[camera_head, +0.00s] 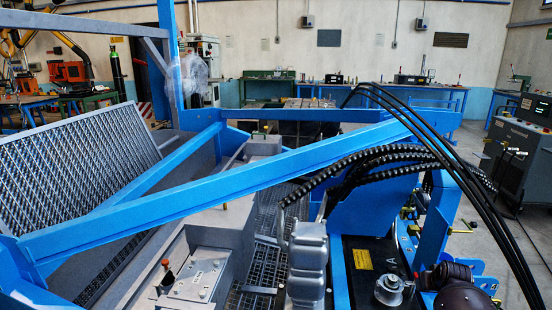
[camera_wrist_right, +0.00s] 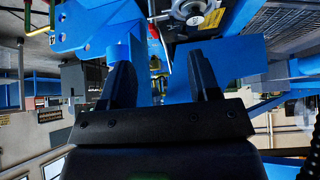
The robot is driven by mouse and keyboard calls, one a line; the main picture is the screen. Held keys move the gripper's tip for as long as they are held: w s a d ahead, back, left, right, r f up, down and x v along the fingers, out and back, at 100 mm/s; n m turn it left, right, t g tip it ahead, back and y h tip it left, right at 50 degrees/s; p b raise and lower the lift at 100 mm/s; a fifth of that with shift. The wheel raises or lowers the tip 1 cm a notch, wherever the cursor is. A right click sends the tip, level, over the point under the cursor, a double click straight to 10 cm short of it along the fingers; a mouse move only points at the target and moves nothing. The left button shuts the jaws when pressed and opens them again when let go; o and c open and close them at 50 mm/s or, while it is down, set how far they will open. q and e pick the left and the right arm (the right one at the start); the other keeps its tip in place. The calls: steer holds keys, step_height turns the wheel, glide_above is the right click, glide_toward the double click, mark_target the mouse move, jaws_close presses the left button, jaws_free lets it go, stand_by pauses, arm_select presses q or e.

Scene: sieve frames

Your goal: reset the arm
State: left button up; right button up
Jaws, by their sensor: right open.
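In the right wrist view, my right gripper (camera_wrist_right: 162,80) shows its two black fingers standing wide apart. It is open, and I see nothing held between the fingers. Blue machine parts (camera_wrist_right: 235,55) show beyond the fingers; I cannot tell how far away they are. Dark rounded parts, possibly of my right arm, show at the bottom right of the head view, but no gripper can be made out there. My left arm and left gripper are not in view.
A long blue beam (camera_head: 230,180) crosses the head view above grey machinery. A grey sieve panel (camera_head: 75,165) leans at the left. Black hoses (camera_head: 390,155) arch at the right. Workbenches (camera_head: 270,88) line the back wall.

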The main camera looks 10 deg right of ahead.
step_height(320, 180, up, 8)
steer(key=w+a+n+t+h, duration=0.1)
steer(key=w+a+t+h, duration=0.1)
steer(key=a+t, duration=0.15)
steer(key=s+a+n+t+y, duration=0.2)
steer(key=s+a+n+t, duration=0.15)
steer(key=s+a, duration=0.7)
steer(key=s+a+f+g, duration=0.1)
steer(key=s+a+f, duration=0.2)
steer(key=s, duration=0.6)
steer(key=s+a+f+y, duration=0.1)
steer(key=s+a+f, duration=0.3)
steer(key=s, duration=0.5)
steer(key=s+a+f+g+y, duration=0.1)
steer(key=s+a+f, duration=0.3)
steer(key=s, duration=0.6)
steer(key=shift+a+g, duration=0.3)
steer(key=shift+f, duration=0.1)
